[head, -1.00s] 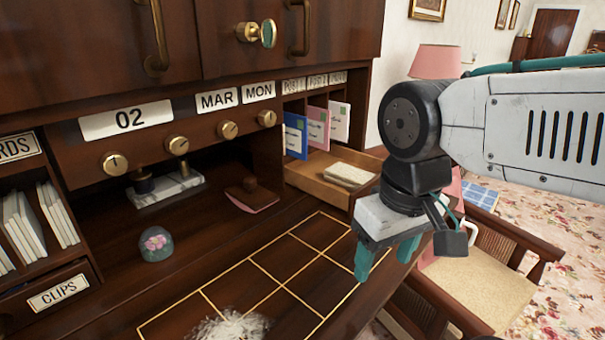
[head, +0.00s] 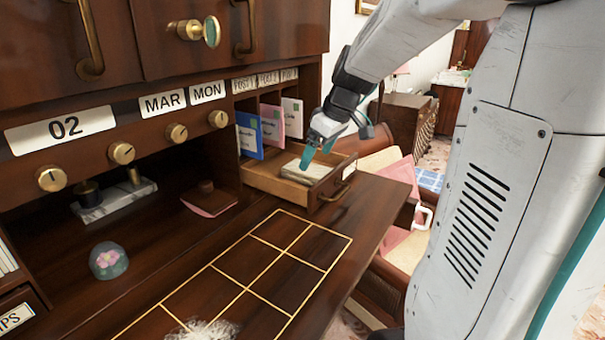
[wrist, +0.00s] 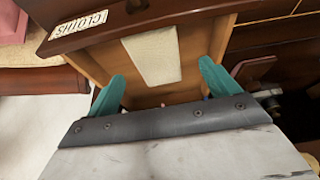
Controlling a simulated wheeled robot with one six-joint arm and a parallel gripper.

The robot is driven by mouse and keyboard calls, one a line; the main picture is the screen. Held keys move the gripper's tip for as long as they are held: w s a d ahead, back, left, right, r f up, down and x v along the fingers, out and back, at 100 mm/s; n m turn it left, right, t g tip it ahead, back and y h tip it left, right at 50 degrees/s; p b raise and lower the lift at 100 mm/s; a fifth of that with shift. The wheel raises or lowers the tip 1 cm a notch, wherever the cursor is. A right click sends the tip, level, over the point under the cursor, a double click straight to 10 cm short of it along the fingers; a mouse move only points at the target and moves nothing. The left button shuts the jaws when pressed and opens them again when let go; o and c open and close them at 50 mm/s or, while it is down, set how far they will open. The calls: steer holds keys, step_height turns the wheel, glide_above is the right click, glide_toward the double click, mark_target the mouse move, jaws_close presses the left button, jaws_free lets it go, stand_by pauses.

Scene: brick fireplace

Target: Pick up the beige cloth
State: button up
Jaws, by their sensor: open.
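The beige cloth (head: 305,171) lies folded flat in an open wooden drawer (head: 277,187) at the right end of the desk. My gripper (head: 308,160) is over the drawer, pointing down at the cloth. In the wrist view its two teal fingers (wrist: 162,85) are spread apart, one on each side of the cloth's line, with nothing between them. The gripper body hides the near part of the drawer. I cannot tell how high the fingertips are above the cloth.
Envelopes (head: 270,130) stand in slots just behind the drawer. A glass paperweight (head: 108,260) and a white fluffy heap (head: 203,331) are on the desk. The gold-lined grid (head: 270,262) is mostly clear. A chair with a pink item (head: 398,172) stands at the right.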

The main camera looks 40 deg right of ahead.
mark_target(311, 168)
steer(key=x, duration=0.5)
steer(key=shift+w+d+f, duration=0.25)
steer(key=c, duration=1.1)
steer(key=shift+o, duration=0.2)
steer(key=shift+r, duration=0.1)
step_height(311, 168, up, 18)
